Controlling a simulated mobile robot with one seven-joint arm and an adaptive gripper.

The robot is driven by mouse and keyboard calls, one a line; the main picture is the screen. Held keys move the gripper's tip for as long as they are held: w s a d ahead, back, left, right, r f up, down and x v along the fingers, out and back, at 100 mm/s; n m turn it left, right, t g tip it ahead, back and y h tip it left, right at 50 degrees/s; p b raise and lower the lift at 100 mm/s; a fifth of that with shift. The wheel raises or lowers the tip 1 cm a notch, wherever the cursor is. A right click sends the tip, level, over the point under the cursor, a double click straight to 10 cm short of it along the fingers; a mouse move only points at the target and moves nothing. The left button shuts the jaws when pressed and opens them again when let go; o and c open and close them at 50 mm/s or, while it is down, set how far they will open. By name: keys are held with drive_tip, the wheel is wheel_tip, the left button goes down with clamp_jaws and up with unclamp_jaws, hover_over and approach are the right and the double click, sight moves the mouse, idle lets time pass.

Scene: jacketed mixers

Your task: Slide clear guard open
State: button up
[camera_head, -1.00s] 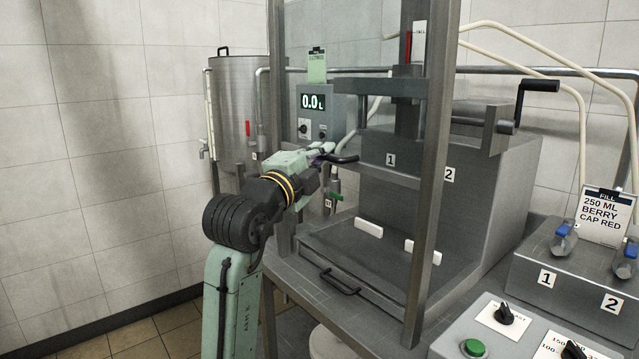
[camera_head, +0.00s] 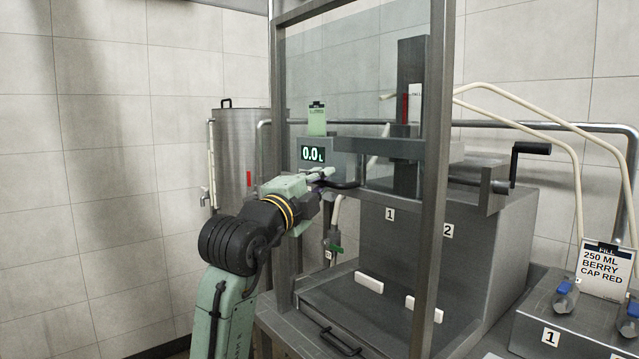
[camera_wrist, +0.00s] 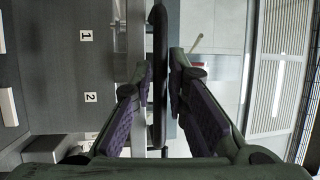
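The clear guard (camera_head: 350,85) is a see-through panel in a grey upright frame. Its lower grey rail (camera_head: 400,197) is raised above the machine's base. A black guard handle (camera_head: 346,184) sticks out at the rail's left. My gripper (camera_head: 327,174) is at this handle, reaching in from the left. In the wrist view, its two purple-padded fingers (camera_wrist: 162,85) close in on either side of the dark handle bar (camera_wrist: 159,40). The far ends of the fingertips are partly hidden.
A grey frame post (camera_head: 432,180) stands right of my arm. A crank (camera_head: 530,150) sticks out at the right. A lower black handle (camera_head: 340,342) is on the base's front edge. A steel tank (camera_head: 232,150) stands behind. The floor side at left is clear.

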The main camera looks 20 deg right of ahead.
drive_tip(key=shift+o, duration=1.4)
drive_tip(key=v, duration=1.2)
